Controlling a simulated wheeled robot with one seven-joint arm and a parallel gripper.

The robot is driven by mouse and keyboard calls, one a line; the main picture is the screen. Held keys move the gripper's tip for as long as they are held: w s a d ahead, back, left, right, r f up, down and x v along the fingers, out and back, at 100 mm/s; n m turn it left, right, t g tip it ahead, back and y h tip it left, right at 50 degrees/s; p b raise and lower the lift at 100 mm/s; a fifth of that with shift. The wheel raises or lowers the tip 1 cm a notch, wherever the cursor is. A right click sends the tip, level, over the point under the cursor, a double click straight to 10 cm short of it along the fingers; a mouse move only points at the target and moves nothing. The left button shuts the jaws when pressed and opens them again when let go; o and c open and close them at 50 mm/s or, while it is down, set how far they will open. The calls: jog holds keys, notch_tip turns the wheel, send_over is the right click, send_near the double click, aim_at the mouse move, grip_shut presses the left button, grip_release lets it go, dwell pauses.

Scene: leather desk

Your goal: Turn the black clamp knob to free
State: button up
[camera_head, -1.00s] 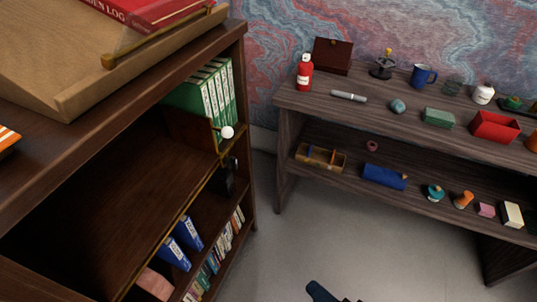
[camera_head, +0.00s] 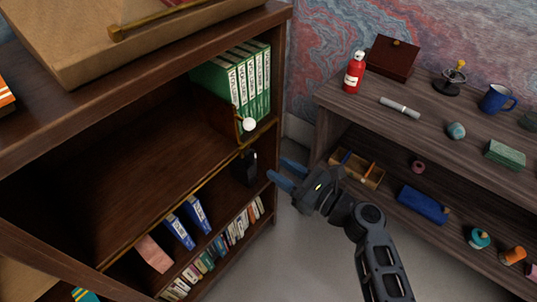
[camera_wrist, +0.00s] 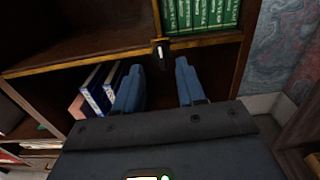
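The black clamp knob (camera_head: 246,169) hangs at the front edge of the upper shelf board, just below a white ball. It also shows in the wrist view (camera_wrist: 161,53), ahead of my fingers and roughly between them. My gripper (camera_head: 281,172) has blue fingers and is open, with nothing between them. It is to the right of the knob in the head view and apart from it. In the wrist view the open gripper (camera_wrist: 159,82) points toward the shelf edge. The knob's exact shape and turn are too dark to tell.
Green binders (camera_head: 236,80) stand on the shelf above the knob. A grey wooden side table (camera_head: 322,105) with many small objects stands to the right. Bare floor lies between.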

aim_at(255, 154)
jog(key=x, duration=0.7)
jog(key=shift+a, duration=0.2)
jog(key=shift+c, duration=0.3)
grip_shut()
